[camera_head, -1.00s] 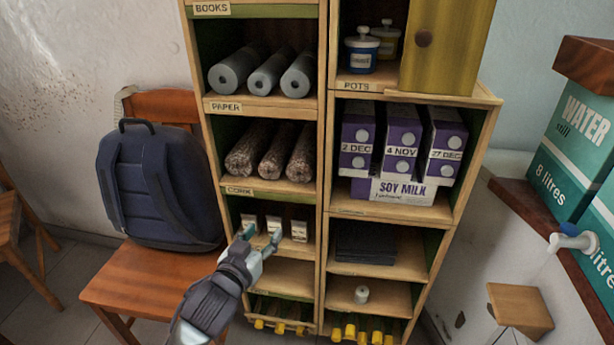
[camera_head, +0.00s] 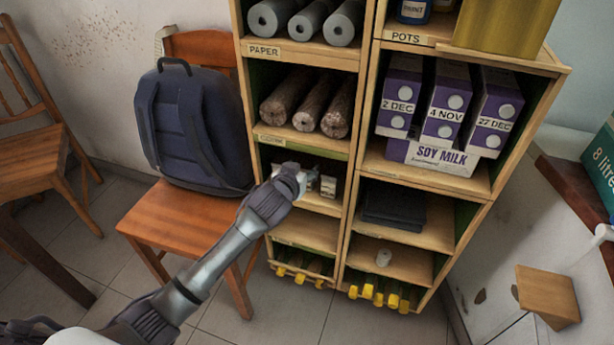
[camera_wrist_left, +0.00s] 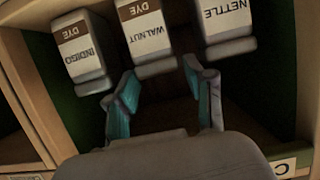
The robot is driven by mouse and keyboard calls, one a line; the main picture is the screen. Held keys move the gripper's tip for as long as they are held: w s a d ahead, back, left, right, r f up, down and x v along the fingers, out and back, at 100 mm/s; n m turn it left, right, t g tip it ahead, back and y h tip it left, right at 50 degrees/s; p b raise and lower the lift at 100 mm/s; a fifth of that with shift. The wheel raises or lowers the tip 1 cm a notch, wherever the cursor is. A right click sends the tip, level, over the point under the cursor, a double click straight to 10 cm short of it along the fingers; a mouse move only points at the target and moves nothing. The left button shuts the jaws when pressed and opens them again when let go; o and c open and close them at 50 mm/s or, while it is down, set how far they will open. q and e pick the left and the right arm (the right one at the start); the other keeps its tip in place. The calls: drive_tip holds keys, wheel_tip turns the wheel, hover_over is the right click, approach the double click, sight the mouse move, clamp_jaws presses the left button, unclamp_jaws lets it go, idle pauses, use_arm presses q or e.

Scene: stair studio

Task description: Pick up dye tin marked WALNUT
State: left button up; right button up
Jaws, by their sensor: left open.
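The dye tin marked WALNUT (camera_wrist_left: 147,35) is the middle one of three tins in the left wrist view, where its lettering appears upside down. It has a pale label with a brown band. The INDIGO tin (camera_wrist_left: 80,47) is left of it and the NETTLE tin (camera_wrist_left: 228,25) right of it. My left gripper (camera_wrist_left: 165,88) is open and empty, its teal fingers close to the near edge of the WALNUT tin. In the head view my left gripper (camera_head: 291,180) reaches into the tin compartment and hides part of the row; one tin (camera_head: 328,186) shows at its right.
Cork rolls (camera_head: 308,101) lie on the shelf above the tins. The wooden divider (camera_head: 352,190) stands right of the compartment. A chair (camera_head: 185,222) with a blue backpack (camera_head: 190,125) stands left of the shelf. Soy milk cartons (camera_head: 440,115) fill a right compartment.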

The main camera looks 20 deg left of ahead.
sight(307, 164)
use_arm(q)
drive_tip(key=x, duration=0.3)
drive_tip(key=shift+w+b, duration=0.15)
drive_tip(key=shift+b, duration=0.2)
drive_tip(key=shift+c, duration=0.3)
drive_tip(key=c, duration=0.9)
drive_tip(key=shift+o, duration=0.2)
